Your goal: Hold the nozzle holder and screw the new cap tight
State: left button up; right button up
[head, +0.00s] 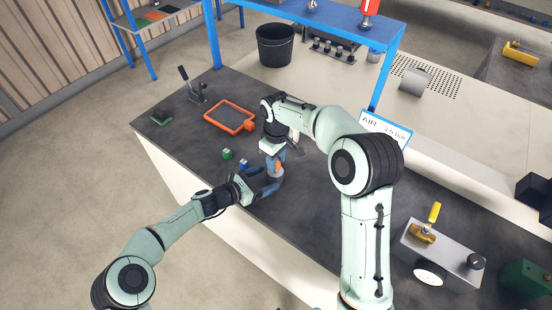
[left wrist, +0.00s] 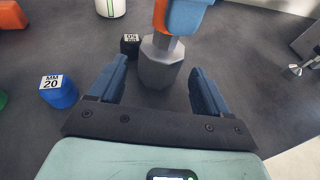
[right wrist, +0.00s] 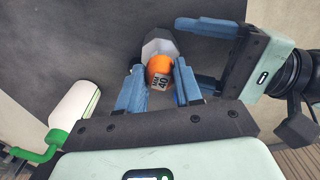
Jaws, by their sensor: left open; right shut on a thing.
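The grey nozzle holder (left wrist: 160,68) stands upright on the dark bench, faceted and wide at its base. It also shows in the right wrist view (right wrist: 158,43) and the head view (head: 276,172). An orange cap (right wrist: 159,66) marked 40 sits at its top. My right gripper (head: 277,160) is shut on the orange cap from above. My left gripper (left wrist: 160,78) is open at bench height, its fingers on either side of the holder with gaps.
A blue cap (left wrist: 60,92) marked 20, a black cap (left wrist: 130,46) and a green cap (head: 227,153) stand nearby. A white bottle with green parts (right wrist: 72,112) is close too. An orange tray (head: 248,126) lies farther back. A valve box (head: 440,250) stands at right.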

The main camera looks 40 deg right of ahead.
aim_at(269, 178)
pick_arm(q)
jog(key=shift+x, duration=1.85)
jog(key=c, duration=0.6)
jog(key=o, duration=0.6)
jog(key=shift+o, duration=0.2)
jog(key=c, duration=0.6)
jog(key=shift+c, duration=0.2)
